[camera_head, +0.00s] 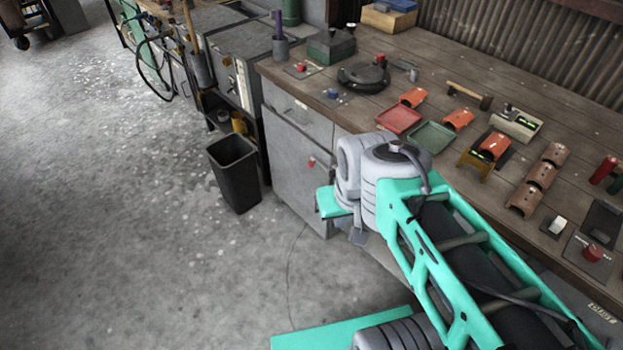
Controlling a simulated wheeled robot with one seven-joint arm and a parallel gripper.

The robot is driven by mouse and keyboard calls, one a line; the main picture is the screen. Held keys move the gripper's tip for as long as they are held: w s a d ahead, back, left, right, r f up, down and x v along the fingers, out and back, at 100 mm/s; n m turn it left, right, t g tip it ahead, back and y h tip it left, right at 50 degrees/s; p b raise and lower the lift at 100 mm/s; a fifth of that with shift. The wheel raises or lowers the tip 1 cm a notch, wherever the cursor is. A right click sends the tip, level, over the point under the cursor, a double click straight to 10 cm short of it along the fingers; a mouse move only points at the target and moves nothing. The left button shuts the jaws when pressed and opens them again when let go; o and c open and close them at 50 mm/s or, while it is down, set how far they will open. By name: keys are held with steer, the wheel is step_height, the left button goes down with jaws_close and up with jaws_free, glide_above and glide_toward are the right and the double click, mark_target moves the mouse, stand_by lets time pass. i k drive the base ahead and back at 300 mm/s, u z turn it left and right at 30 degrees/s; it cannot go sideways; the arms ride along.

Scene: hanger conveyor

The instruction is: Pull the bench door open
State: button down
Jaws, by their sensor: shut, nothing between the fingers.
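The bench door (294,181) is a plain grey panel in the front of the workbench, below a grey drawer front. It looks shut, with no gap visible at its edges. A small red handle (311,162) shows near its upper right. My teal and grey arm crosses in front of the bench, and its bent joint hides the bench front to the right of the door. A small teal part and a grey part of my arm show close to the door's right edge. I cannot make out my gripper's fingers behind the arm.
A black bin (234,172) stands on the floor just left of the door. The bench top (470,75) holds red and green trays, orange curved pieces and other small items. The concrete floor (130,220) in front and to the left is clear.

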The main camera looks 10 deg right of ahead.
mark_target(289, 149)
steer(key=u, duration=0.1)
steer(key=i, duration=0.85)
steer(key=u, duration=1.8)
